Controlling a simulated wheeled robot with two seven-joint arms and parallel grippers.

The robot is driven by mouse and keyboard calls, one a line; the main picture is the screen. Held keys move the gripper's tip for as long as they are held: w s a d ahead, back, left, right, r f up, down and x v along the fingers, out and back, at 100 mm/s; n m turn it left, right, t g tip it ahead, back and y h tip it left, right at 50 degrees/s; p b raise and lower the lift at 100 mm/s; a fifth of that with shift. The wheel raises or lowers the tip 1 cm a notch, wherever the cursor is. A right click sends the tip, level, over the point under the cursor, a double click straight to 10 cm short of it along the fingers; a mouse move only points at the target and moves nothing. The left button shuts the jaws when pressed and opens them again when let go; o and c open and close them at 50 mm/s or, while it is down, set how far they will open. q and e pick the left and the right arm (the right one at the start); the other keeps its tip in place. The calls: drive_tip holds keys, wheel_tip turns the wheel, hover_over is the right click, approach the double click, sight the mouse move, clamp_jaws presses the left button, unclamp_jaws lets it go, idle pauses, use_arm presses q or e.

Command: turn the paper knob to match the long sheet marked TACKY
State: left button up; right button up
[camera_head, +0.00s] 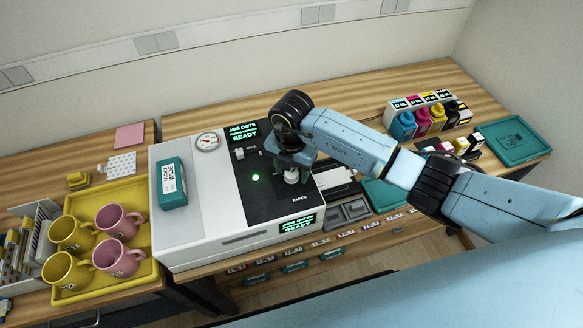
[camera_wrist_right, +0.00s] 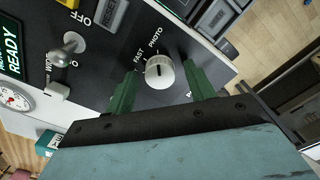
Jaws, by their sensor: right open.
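The white paper knob (camera_wrist_right: 160,71) stands on the dark panel of the press, with FAST and PHOTO printed beside it in the wrist view. A dark mark shows on its face; its exact setting is hard to tell. My right gripper (camera_wrist_right: 159,80) is open, with one green finger on each side of the knob and visible gaps. In the head view the right gripper (camera_head: 292,160) is over the panel and partly hides the knob (camera_head: 291,177), above the word PAPER. A teal pack marked TACKY and WIDE (camera_head: 172,184) lies on the press's white top. My left gripper is not in view.
The press (camera_head: 215,215) has a gauge (camera_head: 207,141), a lit green light and screens reading JOB DOTS READY. A metal toggle (camera_wrist_right: 68,47) stands near the knob. A yellow tray (camera_head: 75,296) with mugs is left; ink bottles (camera_head: 421,121) and a teal tray (camera_head: 513,141) are right.

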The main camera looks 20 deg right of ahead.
drive_tip(key=c, duration=1)
